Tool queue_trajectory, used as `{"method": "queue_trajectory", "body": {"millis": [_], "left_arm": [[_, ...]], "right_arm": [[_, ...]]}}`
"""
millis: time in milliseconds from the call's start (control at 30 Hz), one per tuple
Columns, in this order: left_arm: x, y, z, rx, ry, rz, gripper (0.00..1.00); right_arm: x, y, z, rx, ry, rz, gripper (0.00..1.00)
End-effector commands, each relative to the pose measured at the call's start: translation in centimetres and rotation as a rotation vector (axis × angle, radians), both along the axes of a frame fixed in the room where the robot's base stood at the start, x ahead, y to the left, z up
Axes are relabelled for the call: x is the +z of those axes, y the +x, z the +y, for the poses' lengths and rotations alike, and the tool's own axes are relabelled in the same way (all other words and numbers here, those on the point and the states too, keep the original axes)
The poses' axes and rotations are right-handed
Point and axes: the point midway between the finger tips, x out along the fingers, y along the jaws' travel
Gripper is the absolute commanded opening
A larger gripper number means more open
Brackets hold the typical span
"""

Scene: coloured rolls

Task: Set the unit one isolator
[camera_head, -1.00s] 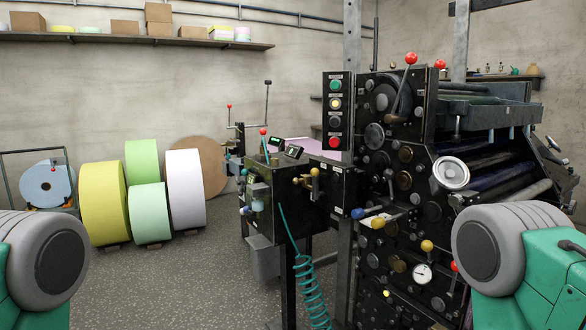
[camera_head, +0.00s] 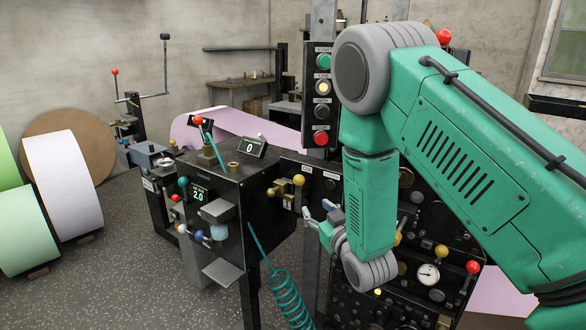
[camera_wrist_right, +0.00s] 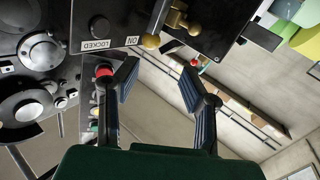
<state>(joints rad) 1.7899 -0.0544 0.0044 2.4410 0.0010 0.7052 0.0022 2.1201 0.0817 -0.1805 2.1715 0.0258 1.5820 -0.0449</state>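A brass lever with a yellow ball end (camera_head: 298,180) sits on the front of the black machine box; it shows at the top of the right wrist view (camera_wrist_right: 152,41). Beside it there, a black round knob (camera_wrist_right: 98,27) stands near small plates reading LOCKED and ON. I cannot read which control is marked unit one. My right gripper (camera_head: 319,210) is in front of the machine, just below and right of the lever. In the right wrist view my right gripper (camera_wrist_right: 158,84) has its fingers apart with nothing between them. My left gripper is out of view.
A button column (camera_head: 322,90) with a red button stands close behind my right arm. A coiled teal hose (camera_head: 287,295) hangs below the box. A gauge (camera_head: 428,274) and knobs crowd the lower right panel. Large paper rolls (camera_head: 68,185) stand at left; the floor before them is clear.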

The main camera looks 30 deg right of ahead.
Motion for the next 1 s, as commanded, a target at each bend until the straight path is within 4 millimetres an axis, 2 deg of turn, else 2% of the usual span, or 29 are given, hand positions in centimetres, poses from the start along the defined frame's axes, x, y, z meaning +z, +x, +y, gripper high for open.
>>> {"method": "queue_trajectory", "body": {"millis": [67, 233, 500, 700, 800, 1000], "left_arm": [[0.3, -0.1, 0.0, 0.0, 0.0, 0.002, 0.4], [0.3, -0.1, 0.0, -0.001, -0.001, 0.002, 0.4], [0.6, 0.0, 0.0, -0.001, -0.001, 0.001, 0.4], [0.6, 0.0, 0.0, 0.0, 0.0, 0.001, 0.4], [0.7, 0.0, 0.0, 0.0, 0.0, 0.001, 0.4], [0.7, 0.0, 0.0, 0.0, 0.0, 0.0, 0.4]], "right_arm": [[1.2, 0.6, -0.6, -0.004, -0.007, -0.035, 0.37], [1.3, 2.6, -0.9, -0.004, -0.01, -0.044, 0.37], [1.5, 8.4, -1.3, -0.002, -0.015, -0.042, 0.37], [1.5, 11.9, -1.9, -0.003, -0.016, -0.04, 0.37], [1.4, 13.0, -2.4, -0.003, -0.014, -0.04, 0.37], [1.2, 14.0, -2.7, -0.002, -0.011, -0.036, 0.37]]}}
